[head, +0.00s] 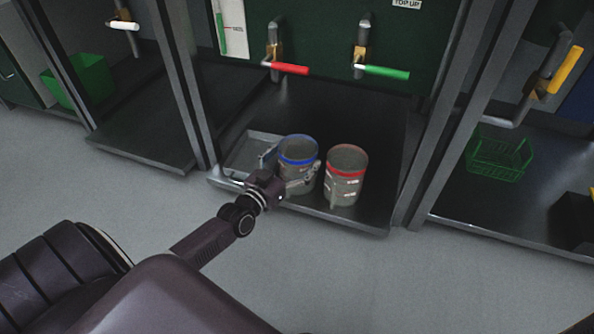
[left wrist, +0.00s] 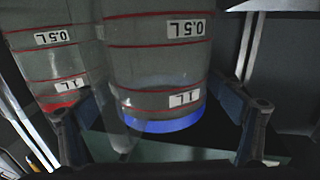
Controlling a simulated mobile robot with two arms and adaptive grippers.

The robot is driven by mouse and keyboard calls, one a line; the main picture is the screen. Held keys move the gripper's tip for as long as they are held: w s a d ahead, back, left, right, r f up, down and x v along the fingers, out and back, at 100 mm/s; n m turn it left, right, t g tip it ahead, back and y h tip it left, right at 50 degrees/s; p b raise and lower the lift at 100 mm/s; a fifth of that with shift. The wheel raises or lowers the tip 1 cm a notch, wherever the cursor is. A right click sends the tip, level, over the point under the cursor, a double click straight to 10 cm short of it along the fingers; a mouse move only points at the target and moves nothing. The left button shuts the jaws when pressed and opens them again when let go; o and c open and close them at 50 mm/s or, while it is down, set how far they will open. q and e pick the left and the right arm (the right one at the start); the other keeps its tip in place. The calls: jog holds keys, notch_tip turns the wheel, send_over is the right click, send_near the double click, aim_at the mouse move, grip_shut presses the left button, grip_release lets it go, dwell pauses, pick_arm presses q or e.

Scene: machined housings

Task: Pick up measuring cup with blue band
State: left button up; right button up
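The measuring cup with the blue band (head: 298,172) stands on the dark shelf, a clear cup with a blue rim. In the left wrist view the blue-banded cup (left wrist: 158,80) appears upside down, with red lines and 0.5 L and 1 L labels. My left gripper (head: 290,170) is at the cup's near side, with its fingers spread to either side of it. In the left wrist view the left gripper (left wrist: 160,120) shows gaps between its fingers and the cup wall. My right gripper is out of view.
A red-banded measuring cup (head: 346,176) stands close on the right, near one left finger. A shallow grey tray (head: 240,160) lies left of the cups. Red (head: 289,69) and green (head: 387,72) tap handles are above. A green basket (head: 498,152) sits on the right shelf.

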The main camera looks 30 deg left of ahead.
pick_arm(q)
jog(key=c, duration=1.3)
jog(key=shift+r, duration=0.1)
